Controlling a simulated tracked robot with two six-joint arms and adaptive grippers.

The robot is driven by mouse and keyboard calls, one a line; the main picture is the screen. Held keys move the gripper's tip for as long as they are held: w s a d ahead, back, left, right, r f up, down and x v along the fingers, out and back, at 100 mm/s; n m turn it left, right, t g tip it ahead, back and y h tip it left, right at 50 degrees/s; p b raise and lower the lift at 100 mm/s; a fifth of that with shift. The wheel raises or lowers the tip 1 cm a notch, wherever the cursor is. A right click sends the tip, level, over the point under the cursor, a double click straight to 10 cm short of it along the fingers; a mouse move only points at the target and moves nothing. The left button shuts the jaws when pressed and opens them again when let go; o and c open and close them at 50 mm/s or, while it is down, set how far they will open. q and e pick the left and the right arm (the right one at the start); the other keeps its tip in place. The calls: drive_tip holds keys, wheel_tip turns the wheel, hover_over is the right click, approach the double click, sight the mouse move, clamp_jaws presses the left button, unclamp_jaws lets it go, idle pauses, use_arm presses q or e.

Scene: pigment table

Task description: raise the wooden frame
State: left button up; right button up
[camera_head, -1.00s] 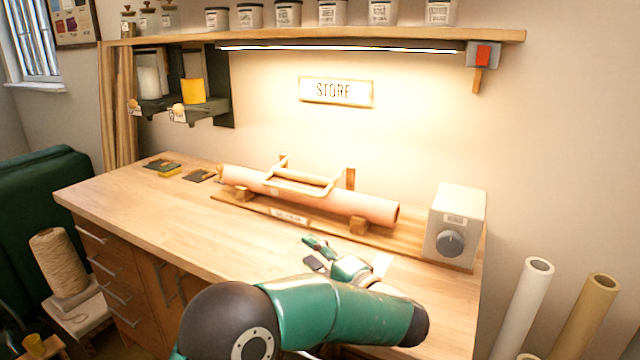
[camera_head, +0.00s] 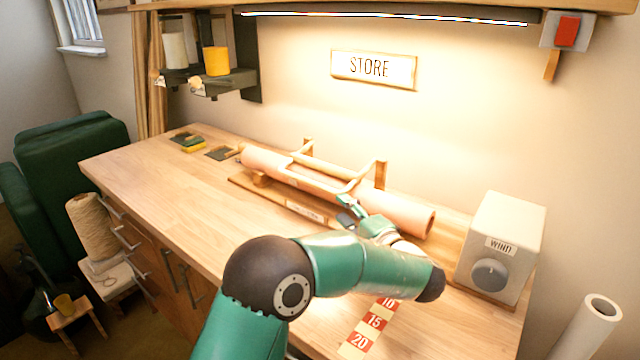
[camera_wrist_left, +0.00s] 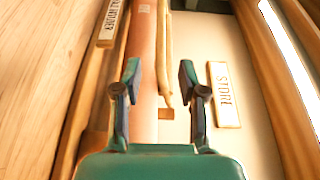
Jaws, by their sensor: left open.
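The light wooden frame (camera_head: 335,171) lies along the top of a long pinkish roll (camera_head: 400,213) on the workbench, its bars running lengthwise with arms toward the back posts. My left gripper (camera_head: 347,209) is open at the front of the roll, close to the frame's near right part. In the left wrist view my left gripper (camera_wrist_left: 160,72) has both fingers apart, and the wooden frame (camera_wrist_left: 165,45) runs up the picture between and beyond them. I cannot tell whether a finger touches it. My right gripper is in neither view.
A white box with a dial marked WIND (camera_head: 500,248) stands right of the roll. A red and cream number strip (camera_head: 375,322) lies on the bench (camera_head: 170,195) in front. Dark pads (camera_head: 222,153) lie at the far left. The bench's left front is clear.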

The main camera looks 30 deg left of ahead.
sight(318, 187)
use_arm(q)
drive_tip(key=p+x, duration=0.2)
drive_tip(key=x, duration=1)
clamp_jaws()
drive_tip(key=shift+f, duration=0.1)
